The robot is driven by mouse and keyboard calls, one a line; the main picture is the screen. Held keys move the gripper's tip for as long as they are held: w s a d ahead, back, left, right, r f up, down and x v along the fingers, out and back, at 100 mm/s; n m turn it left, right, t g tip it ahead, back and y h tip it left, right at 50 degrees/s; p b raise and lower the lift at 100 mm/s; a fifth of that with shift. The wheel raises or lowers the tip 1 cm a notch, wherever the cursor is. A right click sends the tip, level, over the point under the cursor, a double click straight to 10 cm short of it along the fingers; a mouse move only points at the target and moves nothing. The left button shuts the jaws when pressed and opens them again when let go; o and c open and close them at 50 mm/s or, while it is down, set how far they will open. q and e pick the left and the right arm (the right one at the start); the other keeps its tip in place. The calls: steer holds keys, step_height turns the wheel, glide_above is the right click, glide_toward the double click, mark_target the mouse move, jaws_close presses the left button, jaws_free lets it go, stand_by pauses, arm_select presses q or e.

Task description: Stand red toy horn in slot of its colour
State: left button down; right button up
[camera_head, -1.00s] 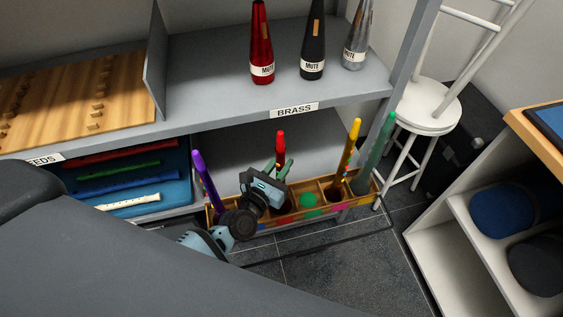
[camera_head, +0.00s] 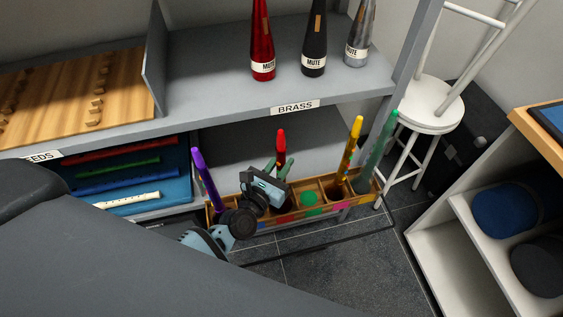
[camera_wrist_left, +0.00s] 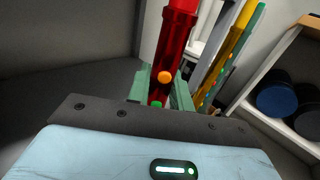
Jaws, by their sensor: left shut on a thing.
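My left gripper (camera_head: 277,169) is shut on the red toy horn (camera_head: 281,147). The horn stands about upright above or in the wooden slot rack (camera_head: 339,205); its lower end is hidden by my gripper, so I cannot tell if it is inside a slot. In the left wrist view the red horn (camera_wrist_left: 174,40) rises between the fingers, with an orange and a green dot on it. Red shows in the rack just right of my gripper, and an open slot with a green floor (camera_head: 310,198) is beside it. My right gripper is not in view.
A purple horn (camera_head: 205,175) stands at the rack's left end. A yellow horn (camera_head: 351,145) and a green horn (camera_head: 379,147) stand at its right. The brass shelf (camera_head: 220,75) with several mutes hangs above. A white stool (camera_head: 430,105) stands at the right.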

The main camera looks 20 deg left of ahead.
arm_select(q)
steer(key=shift+f, duration=0.2)
steer(key=c, duration=1.2)
jaws_free()
steer(key=shift+o, duration=0.2)
steer(key=s, duration=0.2)
steer(key=s+a, duration=0.1)
steer(key=s, duration=0.2)
steer(key=s+b, duration=0.1)
steer(key=s, duration=0.1)
steer(key=shift+s+a, duration=0.25)
steer(key=shift+s, duration=0.1)
